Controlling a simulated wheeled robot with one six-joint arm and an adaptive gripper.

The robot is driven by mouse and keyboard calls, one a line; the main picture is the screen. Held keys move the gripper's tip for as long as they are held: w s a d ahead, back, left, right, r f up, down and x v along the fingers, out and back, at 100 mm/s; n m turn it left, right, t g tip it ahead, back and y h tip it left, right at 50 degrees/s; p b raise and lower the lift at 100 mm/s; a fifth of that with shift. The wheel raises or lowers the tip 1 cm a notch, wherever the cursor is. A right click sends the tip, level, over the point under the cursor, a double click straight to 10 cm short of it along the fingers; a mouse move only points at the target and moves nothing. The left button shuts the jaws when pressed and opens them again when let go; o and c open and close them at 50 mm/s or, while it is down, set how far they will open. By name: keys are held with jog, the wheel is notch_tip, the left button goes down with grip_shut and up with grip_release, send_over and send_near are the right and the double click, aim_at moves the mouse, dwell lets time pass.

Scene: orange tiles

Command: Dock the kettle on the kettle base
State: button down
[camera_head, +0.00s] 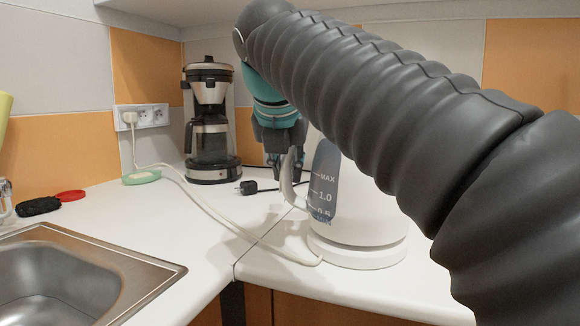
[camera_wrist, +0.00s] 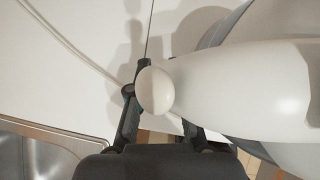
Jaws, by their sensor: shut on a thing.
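The white kettle (camera_head: 340,225) with its grey water window (camera_head: 323,180) is upright at the right counter, largely hidden behind my arm. The white round kettle base (camera_head: 358,257) lies on the counter directly below it. The kettle's bottom appears over the base with a thin seam between them; I cannot tell whether it is fully seated. My gripper (camera_head: 284,165) is shut on the kettle's handle (camera_head: 289,182) on its left side. In the wrist view, the kettle (camera_wrist: 240,80) extends right from between the fingers (camera_wrist: 160,118).
A coffee maker (camera_head: 209,125) stands at the back left. A white cord (camera_head: 215,215) runs from the wall socket (camera_head: 143,117) to the base. A black plug (camera_head: 247,187) lies behind the kettle. A steel sink (camera_head: 165,285) is at the front left.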

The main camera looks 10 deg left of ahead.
jog(key=shift+f, duration=0.25)
jog(key=c, duration=1.4)
grip_release()
jog(key=shift+o, duration=0.2)
jog(key=shift+f, duration=0.15)
jog(key=shift+p+v, duration=0.9)
jog(key=shift+v, duration=0.55)
jog(key=v, duration=0.8)
